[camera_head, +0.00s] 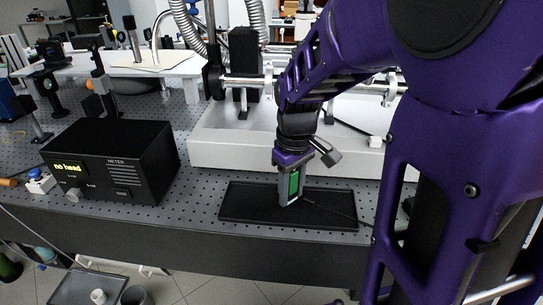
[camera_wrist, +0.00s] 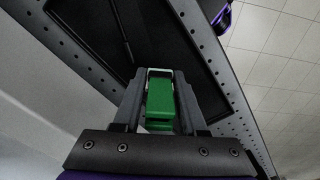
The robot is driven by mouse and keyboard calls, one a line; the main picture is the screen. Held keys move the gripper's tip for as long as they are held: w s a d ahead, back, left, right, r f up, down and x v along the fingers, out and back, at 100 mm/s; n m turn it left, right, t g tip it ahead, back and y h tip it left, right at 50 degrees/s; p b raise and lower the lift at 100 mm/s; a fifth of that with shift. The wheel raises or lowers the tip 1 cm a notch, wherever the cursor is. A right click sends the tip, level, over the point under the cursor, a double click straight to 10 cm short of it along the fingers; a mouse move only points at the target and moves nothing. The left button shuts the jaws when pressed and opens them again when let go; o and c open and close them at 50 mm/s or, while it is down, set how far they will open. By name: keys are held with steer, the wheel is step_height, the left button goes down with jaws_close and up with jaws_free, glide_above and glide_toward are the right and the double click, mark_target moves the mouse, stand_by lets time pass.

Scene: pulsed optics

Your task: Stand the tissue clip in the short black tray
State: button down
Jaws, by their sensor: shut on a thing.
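The tissue clip (camera_head: 294,183) shows as a green block between the fingers of my gripper (camera_head: 290,198). In the wrist view the green clip (camera_wrist: 160,105) sits between the two grey fingers of my gripper (camera_wrist: 160,82), with a pale part at its far end. My gripper is shut on it and points down over the middle of the short black tray (camera_head: 245,206). The tray (camera_wrist: 165,35) also fills the upper middle of the wrist view. The clip's lower end is mostly hidden by the fingers, so I cannot tell whether it touches the tray floor.
A thin dark rod (camera_wrist: 124,32) lies in the tray. A black meter box (camera_head: 115,160) reading "no head" stands to the left on the perforated bench (camera_head: 205,185). A long pale block (camera_head: 235,150) stands behind the tray. The bench's front edge runs close before the tray.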

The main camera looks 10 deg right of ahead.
steer(key=shift+f+b, duration=0.5)
steer(key=shift+f, duration=0.3)
steer(key=shift+c, duration=1.9)
jaws_free()
steer(key=shift+c, duration=0.4)
steer(key=shift+r, duration=0.15)
step_height(320, 180, up, 8)
steer(key=p, duration=0.7)
